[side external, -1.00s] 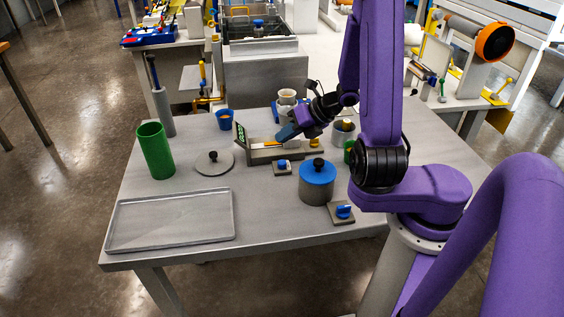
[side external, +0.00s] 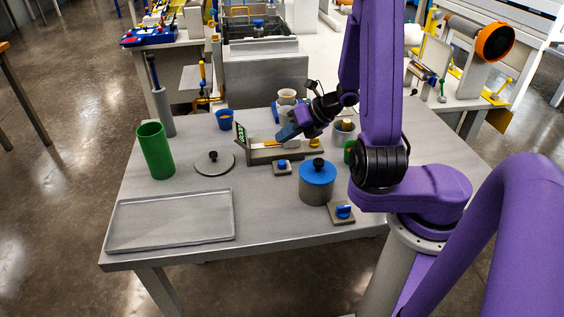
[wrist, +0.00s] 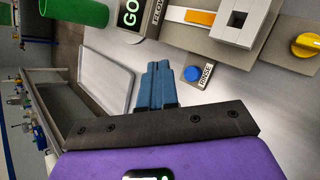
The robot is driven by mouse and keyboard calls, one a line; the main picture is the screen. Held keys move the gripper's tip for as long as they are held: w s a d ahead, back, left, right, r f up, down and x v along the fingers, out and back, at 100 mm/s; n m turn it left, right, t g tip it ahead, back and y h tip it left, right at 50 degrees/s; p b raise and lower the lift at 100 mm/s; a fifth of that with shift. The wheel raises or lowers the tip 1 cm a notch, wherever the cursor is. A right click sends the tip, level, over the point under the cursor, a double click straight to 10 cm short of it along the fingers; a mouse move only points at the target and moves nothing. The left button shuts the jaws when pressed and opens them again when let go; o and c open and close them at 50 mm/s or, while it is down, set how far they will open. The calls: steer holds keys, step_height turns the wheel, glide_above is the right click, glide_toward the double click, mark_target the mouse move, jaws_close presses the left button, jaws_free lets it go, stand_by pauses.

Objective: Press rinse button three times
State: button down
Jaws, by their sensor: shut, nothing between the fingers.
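The rinse button is a round blue button (wrist: 192,73) on a small grey base with a "RINSE" label (wrist: 206,75) in the wrist view. In the side view the blue button (side external: 282,164) sits on the table just in front of the grey fixture. My gripper (wrist: 158,66) has blue fingers pressed together, with nothing between them. In the wrist view the fingertips appear just left of the button, apart from it. In the side view my gripper (side external: 281,136) is above the fixture, behind and above the button.
The grey fixture (side external: 259,157) carries a green "GO" sign (side external: 240,134). A round lid (side external: 213,167), green cylinder (side external: 155,150) and tray (side external: 170,221) are left.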

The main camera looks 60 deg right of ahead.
mark_target(282, 165)
stand_by(0.3)
steer(key=r+m+g+y, duration=0.1)
steer(key=m, duration=0.9)
steer(key=r+m+g+y, duration=0.1)
steer(key=m, duration=0.9)
steer(key=r+m+y, duration=0.1)
steer(key=m+y, duration=0.1)
steer(key=m, duration=0.8)
steer(key=shift+w+d+r+g, duration=0.2)
steer(key=shift+r+g, duration=0.2)
steer(key=shift+f, duration=4.4)
steer(key=shift+f, duration=0.15)
